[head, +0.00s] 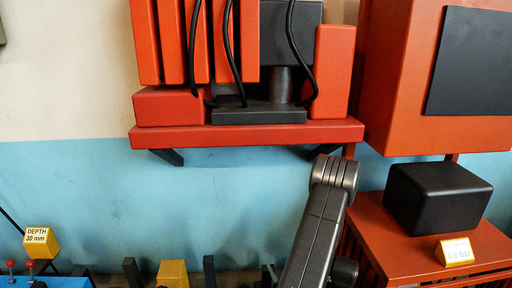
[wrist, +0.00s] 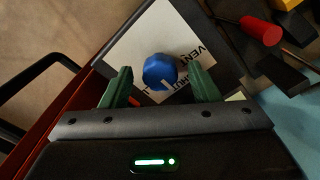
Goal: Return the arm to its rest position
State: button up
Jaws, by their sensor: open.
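My gripper (wrist: 160,85) shows in the wrist view with its two green fingers apart. A round blue knob (wrist: 160,71) with a pale pointer mark lies between the fingertips in the picture, with clear gaps on both sides. I cannot tell how far the knob is from the fingers in depth. Behind the knob is a white label plate (wrist: 143,42) with black lettering, partly covered, reading "VENT" and part of "SHUT". In the head view my arm rises at the lower middle right; the gripper is outside that view.
The head view shows a red wall shelf (head: 245,134) with red blocks and black cables, a red cabinet (head: 400,75), a black box (head: 438,196) on a red stand, and a yellow "DEPTH 30 mm" block (head: 41,243). A red-handled tool (wrist: 262,29) lies at upper right in the wrist view.

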notch_tip(320, 180, up, 13)
jog(key=p, duration=0.4)
notch_tip(320, 180, down, 14)
jog(key=b, duration=0.4)
jog(key=shift+r+b, duration=0.1)
jog(key=shift+b, duration=0.2)
jog(key=shift+r+n+p, duration=0.4)
jog(key=shift+p, duration=0.1)
jog(key=n+p, duration=0.2)
jog(key=n, duration=0.3)
jog(key=shift+r, duration=0.1)
jog(key=n+p, duration=0.3)
jog(key=n, duration=0.2)
jog(key=shift+n, duration=0.4)
notch_tip(320, 180, up, 8)
jog(key=shift+f+p, duration=0.2)
jog(key=shift+p, duration=0.7)
